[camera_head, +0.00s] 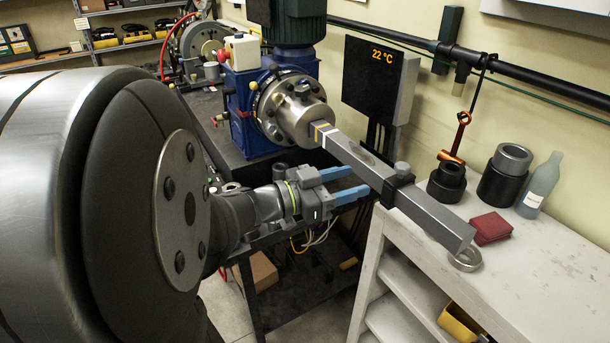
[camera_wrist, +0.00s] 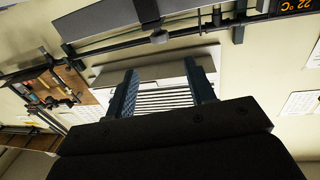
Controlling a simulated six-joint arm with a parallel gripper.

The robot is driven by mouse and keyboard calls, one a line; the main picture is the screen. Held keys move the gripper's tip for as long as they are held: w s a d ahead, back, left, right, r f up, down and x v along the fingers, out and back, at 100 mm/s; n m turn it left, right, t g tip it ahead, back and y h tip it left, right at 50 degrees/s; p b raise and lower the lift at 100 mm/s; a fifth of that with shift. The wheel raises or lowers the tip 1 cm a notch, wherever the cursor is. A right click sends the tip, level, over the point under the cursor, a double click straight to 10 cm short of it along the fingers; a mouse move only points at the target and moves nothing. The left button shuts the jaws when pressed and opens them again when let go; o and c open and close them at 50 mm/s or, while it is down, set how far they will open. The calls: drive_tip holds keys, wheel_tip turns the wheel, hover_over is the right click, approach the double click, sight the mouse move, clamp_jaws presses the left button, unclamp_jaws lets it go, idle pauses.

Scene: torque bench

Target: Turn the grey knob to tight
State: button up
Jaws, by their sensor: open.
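The grey knob (camera_head: 403,168) is a small round cap on the dark sliding collar (camera_head: 396,188). The collar sits around the long grey bar (camera_head: 360,160), which sticks out from the round metal hub. My gripper (camera_head: 361,181) is open with two blue fingers, left of the collar and beside the bar in the head view. Nothing is between the fingers. They also show in the wrist view (camera_wrist: 160,72), apart from the knob.
A blue gearbox (camera_head: 245,100) with the metal hub (camera_head: 297,112) stands at the back. A white bench (camera_head: 540,270) at right carries black and grey cylinders (camera_head: 503,175), a bottle (camera_head: 540,185), a red pouch (camera_head: 490,228) and a metal ring (camera_head: 466,260). The bar overhangs this bench.

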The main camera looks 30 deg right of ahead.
sight(396, 169)
drive_tip(key=shift+w+a, duration=0.15)
drive_tip(key=shift+a, duration=0.9)
drive_tip(key=shift+w+a, duration=0.15)
drive_tip(key=shift+a, duration=0.9)
drive_tip(key=shift+d, duration=0.15)
drive_tip(key=d, duration=0.5)
drive_tip(key=s+d, duration=0.1)
drive_tip(key=d, duration=0.5)
drive_tip(key=s+d, duration=0.1)
drive_tip(key=d, duration=0.4)
drive_tip(key=shift+s+d, duration=0.25)
drive_tip(key=shift+d, duration=0.1)
